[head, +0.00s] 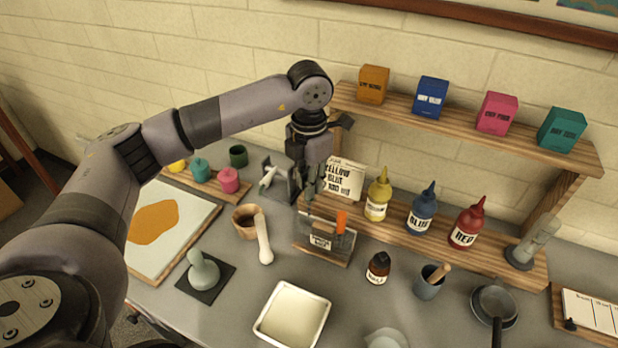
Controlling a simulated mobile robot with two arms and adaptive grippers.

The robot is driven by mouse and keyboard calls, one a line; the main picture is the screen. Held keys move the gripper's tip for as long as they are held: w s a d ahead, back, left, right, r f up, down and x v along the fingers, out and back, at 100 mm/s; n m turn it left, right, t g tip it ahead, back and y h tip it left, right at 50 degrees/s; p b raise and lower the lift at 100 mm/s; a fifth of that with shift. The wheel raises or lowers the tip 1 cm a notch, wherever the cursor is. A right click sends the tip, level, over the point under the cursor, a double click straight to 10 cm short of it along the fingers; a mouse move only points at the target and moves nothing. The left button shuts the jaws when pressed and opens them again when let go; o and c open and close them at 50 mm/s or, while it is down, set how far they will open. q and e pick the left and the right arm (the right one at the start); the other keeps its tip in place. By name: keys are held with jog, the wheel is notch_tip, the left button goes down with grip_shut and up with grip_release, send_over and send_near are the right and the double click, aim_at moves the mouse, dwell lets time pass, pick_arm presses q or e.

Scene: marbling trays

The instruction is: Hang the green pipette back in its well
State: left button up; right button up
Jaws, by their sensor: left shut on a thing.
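My left gripper (312,190) points down just above the left part of a small wooden pipette rack with a clear front and a label (322,257). It is shut on a slim thing, which I take to be the green pipette; the fingers mostly hide it and its colour is hard to make out. An orange-topped pipette (341,221) stands in the rack to the right of the gripper. The wells under my gripper are too small and covered to tell apart. I cannot tell whether the held pipette's tip is inside a well. My right gripper is not in view.
Yellow (377,199), blue (422,214) and red (467,224) bottles stand behind and right of the rack, under a raised shelf (463,125). A mortar-like cup with a pale pestle (264,240) is left, a dark bottle (378,268) right, a white tray (292,316) in front.

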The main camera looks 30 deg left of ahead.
aim_at(309, 202)
pick_arm(q)
jog(key=shift+f+b, duration=0.95)
jog(key=shift+f, duration=1)
jog(key=shift+f+b, duration=0.95)
jog(key=shift+f, duration=0.05)
jog(key=shift+f+b, duration=0.4)
jog(key=shift+f, duration=0.1)
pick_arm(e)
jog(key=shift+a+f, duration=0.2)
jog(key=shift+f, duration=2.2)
pick_arm(q)
jog(key=o, duration=0.7)
jog(key=shift+r, duration=0.1)
notch_tip(309, 202, up, 12)
jog(key=shift+f, duration=0.1)
